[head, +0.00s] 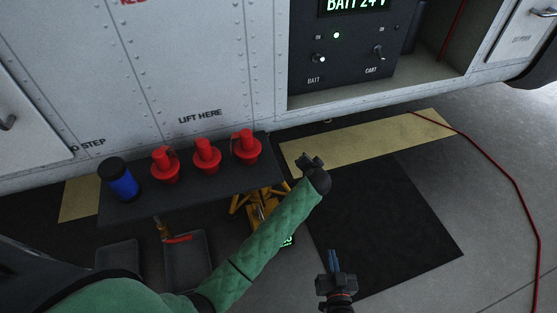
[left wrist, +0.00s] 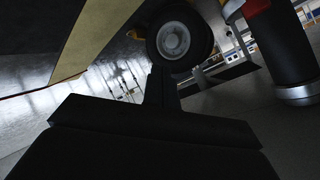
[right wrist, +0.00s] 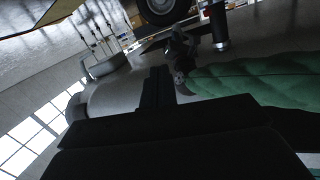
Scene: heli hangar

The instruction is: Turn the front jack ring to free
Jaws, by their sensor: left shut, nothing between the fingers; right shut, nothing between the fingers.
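A yellow jack (head: 258,206) stands under the aircraft's side, partly hidden by the dark shelf and my left arm. I cannot make out its ring. My left gripper (head: 311,163) is shut and empty, to the right of the jack, above the edge of the dark floor mat. Its closed fingers show in the left wrist view (left wrist: 161,88). My right gripper (head: 333,262) is shut and empty, lower in the head view, over the mat's lower left edge. Its fingers show in the right wrist view (right wrist: 157,90), with my left gripper beyond them.
A dark shelf (head: 150,205) holds three red plugs (head: 206,155) and a blue canister (head: 118,180). Grey trays (head: 185,266) lie below. A control panel (head: 345,58) is above the mat (head: 390,220). A red cable (head: 505,175) runs along the right floor. A dark cylinder (left wrist: 287,50) is near my left wrist.

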